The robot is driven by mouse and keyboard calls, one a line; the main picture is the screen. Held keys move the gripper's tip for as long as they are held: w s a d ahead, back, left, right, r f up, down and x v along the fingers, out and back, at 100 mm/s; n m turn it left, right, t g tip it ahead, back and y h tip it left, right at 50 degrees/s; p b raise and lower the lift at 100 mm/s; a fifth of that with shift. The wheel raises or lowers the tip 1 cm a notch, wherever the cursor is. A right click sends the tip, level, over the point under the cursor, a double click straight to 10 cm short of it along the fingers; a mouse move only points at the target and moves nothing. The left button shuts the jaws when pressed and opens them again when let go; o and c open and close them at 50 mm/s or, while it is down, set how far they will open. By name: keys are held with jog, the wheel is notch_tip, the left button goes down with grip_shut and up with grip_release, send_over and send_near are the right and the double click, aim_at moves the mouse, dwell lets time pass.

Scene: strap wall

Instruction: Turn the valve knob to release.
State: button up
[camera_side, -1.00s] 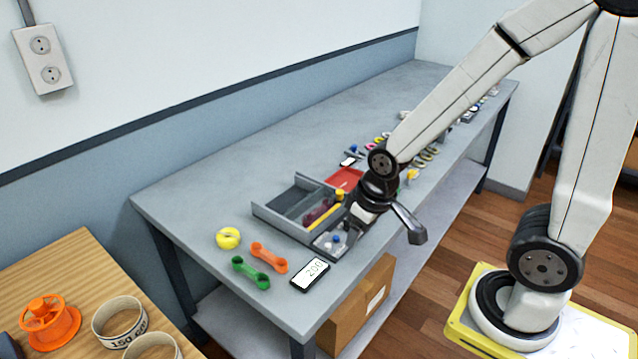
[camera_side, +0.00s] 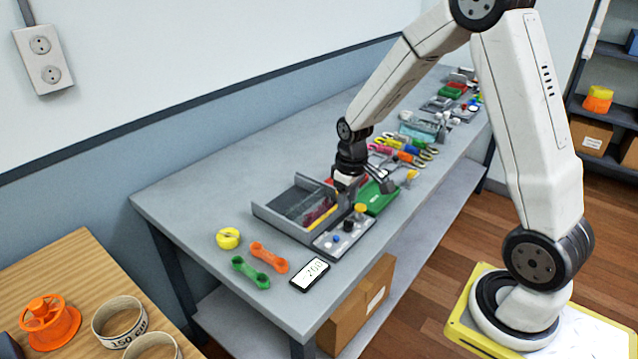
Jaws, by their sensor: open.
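A grey control plate (camera_side: 340,238) with small knobs lies at the front edge of the grey bench, beside the divided tray. On it are a blue knob (camera_side: 336,239), a dark knob (camera_side: 349,225) and, at its far end, a yellow knob (camera_side: 361,208). I cannot tell which of these is the valve knob. My gripper (camera_side: 345,195) points down above the far end of the plate, beside the tray. Its fingers are open, small and partly lost against the tray, and I see nothing held. Whether they touch anything is unclear.
A grey tray (camera_side: 272,221) stands left of the plate. A phone-like display (camera_side: 310,274), a green spanner-shaped piece (camera_side: 250,272), an orange one (camera_side: 269,257) and a yellow ring (camera_side: 228,238) lie nearer. A green tray (camera_side: 378,200) and several tools lie beyond. The bench's left rear is clear.

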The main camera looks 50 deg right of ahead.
aim_at(349, 220)
jog(key=shift+g, duration=0.3)
jog(key=d, duration=0.1)
jog(key=w+d+f, duration=0.1)
jog(key=d, duration=0.1)
jog(key=shift+w+d+f, duration=0.25)
jog(key=shift+d+f, duration=0.1)
jog(key=shift+f, duration=0.05)
jog(key=shift+f, duration=3.85)
grip_shut()
